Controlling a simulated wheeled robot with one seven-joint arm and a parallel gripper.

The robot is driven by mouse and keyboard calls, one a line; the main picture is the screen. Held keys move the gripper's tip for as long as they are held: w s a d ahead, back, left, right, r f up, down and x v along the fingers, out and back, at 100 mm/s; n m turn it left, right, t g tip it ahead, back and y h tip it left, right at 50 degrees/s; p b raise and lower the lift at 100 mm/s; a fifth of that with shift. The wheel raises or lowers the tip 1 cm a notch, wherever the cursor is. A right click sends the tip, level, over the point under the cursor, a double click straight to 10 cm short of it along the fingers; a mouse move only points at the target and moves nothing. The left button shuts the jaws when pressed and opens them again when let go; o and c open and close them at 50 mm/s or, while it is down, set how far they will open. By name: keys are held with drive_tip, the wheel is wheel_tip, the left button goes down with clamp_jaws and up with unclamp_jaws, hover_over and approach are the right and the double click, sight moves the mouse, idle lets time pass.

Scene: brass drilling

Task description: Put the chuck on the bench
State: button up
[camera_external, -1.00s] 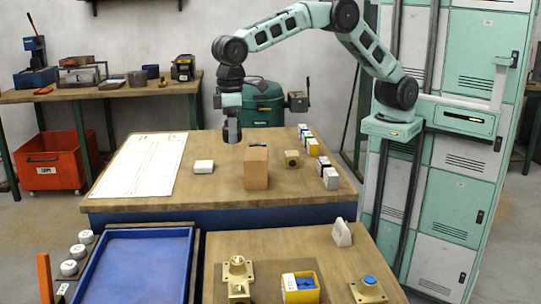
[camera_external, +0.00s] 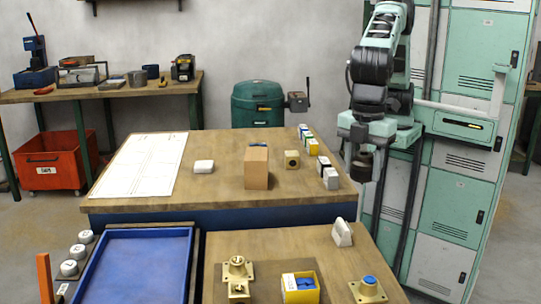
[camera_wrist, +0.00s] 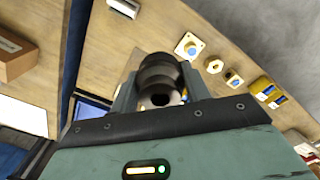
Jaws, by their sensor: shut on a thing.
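My gripper (camera_external: 361,150) is shut on the chuck (camera_external: 361,172), a dark round cylinder with a stepped body. It hangs below my gripper, just right of the middle wooden table and in front of the green lockers. In the wrist view the chuck (camera_wrist: 160,75) sits between the two fingers, with a hole facing the camera. It is clear of any surface in the external view. The front wooden bench (camera_external: 290,242) lies nearer the camera and lower in the picture. Another wooden bench (camera_external: 110,90) stands at the back left wall.
The front bench holds brass fittings (camera_external: 237,268), a yellow box (camera_external: 300,288), a blue-topped square base (camera_external: 369,288) and a white block (camera_external: 342,232). A blue tray (camera_external: 130,265) lies left. The middle table (camera_external: 215,190) carries a cardboard block (camera_external: 256,167) and small blocks along its right side.

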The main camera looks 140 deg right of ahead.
sight(354, 266)
drive_tip(key=f, duration=0.7)
drive_tip(key=f+p, duration=0.1)
drive_tip(key=f, duration=1.4)
drive_tip(key=shift+s+a+f, duration=0.1)
drive_tip(key=shift+a+f, duration=0.2)
drive_tip(key=shift+f, duration=0.15)
drive_tip(key=o, duration=1.4)
